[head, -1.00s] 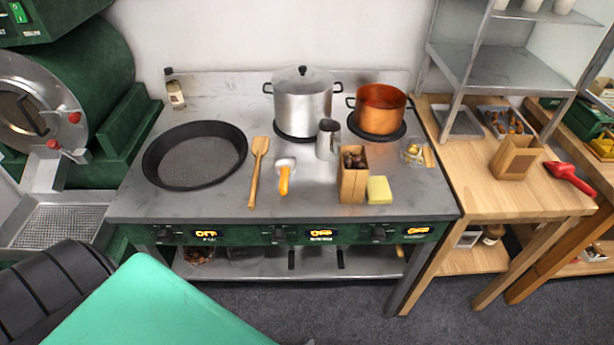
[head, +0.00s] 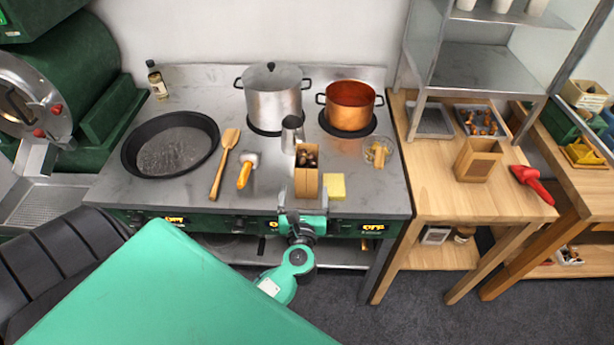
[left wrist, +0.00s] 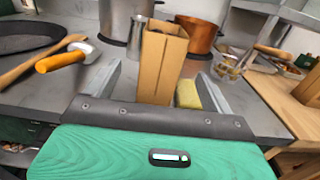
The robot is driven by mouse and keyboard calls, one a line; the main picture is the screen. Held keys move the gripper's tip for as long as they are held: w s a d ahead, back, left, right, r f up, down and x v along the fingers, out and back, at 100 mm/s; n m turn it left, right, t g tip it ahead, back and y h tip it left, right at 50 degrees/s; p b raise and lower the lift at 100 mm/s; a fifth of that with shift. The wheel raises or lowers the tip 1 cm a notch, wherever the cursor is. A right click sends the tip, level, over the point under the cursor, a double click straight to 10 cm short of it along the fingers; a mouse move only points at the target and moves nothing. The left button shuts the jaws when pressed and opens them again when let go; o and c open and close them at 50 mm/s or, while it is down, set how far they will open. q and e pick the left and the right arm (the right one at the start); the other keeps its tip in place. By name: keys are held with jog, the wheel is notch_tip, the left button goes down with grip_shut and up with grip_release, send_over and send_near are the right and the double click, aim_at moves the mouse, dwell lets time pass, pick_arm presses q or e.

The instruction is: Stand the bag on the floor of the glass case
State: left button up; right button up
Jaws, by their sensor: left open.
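The bag (head: 306,184) is an upright brown paper bag with chestnuts showing in its open top. It stands near the front edge of the steel worktop. My left gripper (head: 304,202) is open at that edge, just in front of the bag. In the left wrist view the bag (left wrist: 160,68) appears between the two spread fingers of my left gripper (left wrist: 158,76). I cannot tell whether the fingers reach beside its sides; they are not closed on it. My right gripper is not in view. I cannot make out a glass case.
A yellow sponge (head: 335,186) lies close right of the bag. A small steel jug (head: 292,135) stands behind it. An orange-handled tool (head: 246,170), wooden spatula (head: 224,163) and black pan (head: 171,146) lie left. Another brown container (head: 478,161) stands on the wooden table (head: 447,203).

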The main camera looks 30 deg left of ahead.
aim_at(305, 177)
pick_arm(q)
jog(key=p+x, duration=0.1)
jog(key=x, duration=0.4)
jog(key=shift+w+a, duration=0.15)
jog(key=shift+w, duration=0.15)
jog(key=shift+w+a+r+p, duration=0.15)
jog(key=shift+w+p, duration=0.15)
jog(key=shift+p, duration=0.15)
jog(key=x, duration=0.1)
jog(key=p+x, duration=0.2)
jog(key=shift+w+r, duration=0.2)
jog(key=shift+r, duration=0.05)
jog(key=shift+w+a+f, duration=0.15)
jog(key=shift+w, duration=0.15)
jog(key=shift+w+a, duration=0.1)
jog(key=shift+w, duration=0.1)
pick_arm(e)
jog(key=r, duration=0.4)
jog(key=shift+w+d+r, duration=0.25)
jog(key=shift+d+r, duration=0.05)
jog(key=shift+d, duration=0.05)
pick_arm(q)
jog(key=shift+c, duration=0.4)
